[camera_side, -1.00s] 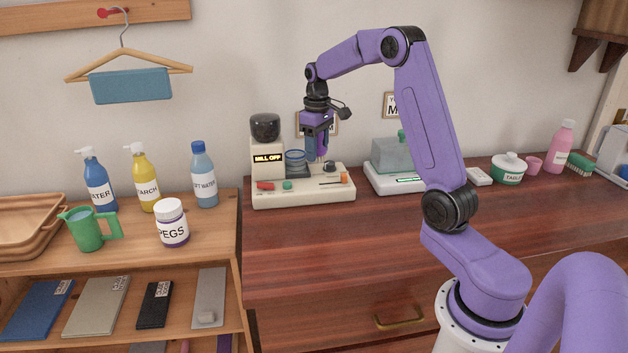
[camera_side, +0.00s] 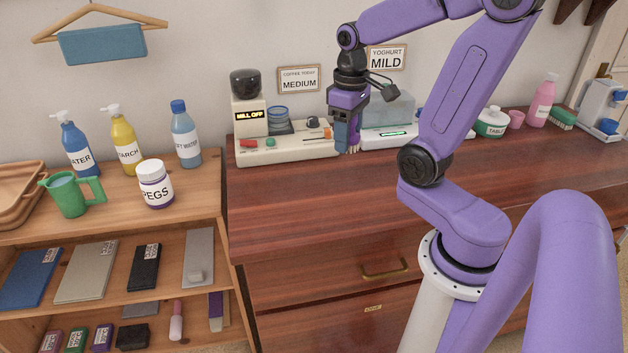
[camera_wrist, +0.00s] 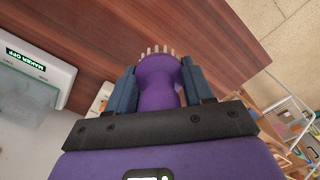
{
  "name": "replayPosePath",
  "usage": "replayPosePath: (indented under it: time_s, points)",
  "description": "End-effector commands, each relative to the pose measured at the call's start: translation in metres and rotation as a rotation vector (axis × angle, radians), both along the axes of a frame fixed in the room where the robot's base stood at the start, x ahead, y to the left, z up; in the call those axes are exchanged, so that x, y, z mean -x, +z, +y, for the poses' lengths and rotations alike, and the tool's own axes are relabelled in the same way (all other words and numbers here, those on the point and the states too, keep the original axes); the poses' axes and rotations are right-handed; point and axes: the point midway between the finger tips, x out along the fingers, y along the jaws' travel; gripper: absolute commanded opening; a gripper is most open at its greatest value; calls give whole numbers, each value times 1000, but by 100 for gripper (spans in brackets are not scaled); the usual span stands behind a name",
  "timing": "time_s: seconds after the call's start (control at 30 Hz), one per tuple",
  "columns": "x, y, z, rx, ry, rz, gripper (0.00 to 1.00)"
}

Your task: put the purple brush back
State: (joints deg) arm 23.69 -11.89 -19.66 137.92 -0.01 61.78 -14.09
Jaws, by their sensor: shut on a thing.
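The purple brush (camera_wrist: 160,78) is upright between my fingers in the wrist view, its pale bristles pointing away from the palm. My gripper (camera_side: 347,145) is shut on it, with a blue-grey finger on each side. In the side view my gripper points down, just right of the coffee machine's front corner and above the dresser top.
The coffee machine (camera_side: 290,151) stands left of my gripper, the white yoghurt maker (camera_side: 388,139) right. The wooden dresser top (camera_side: 330,195) is clear in front. Left, a shelf unit (camera_side: 212,207) carries bottles, a green jug (camera_side: 69,198) and a PEGS jar (camera_side: 155,186).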

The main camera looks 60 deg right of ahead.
Motion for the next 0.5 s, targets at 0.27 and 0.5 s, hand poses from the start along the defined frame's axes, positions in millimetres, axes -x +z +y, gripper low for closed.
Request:
replayPosePath:
  time_s: [0.27, 0.5]
  points:
    - [30, -12, 12, 0, -4, -1, 21]
    - [15, -22, 7, -1, -5, 5, 21]
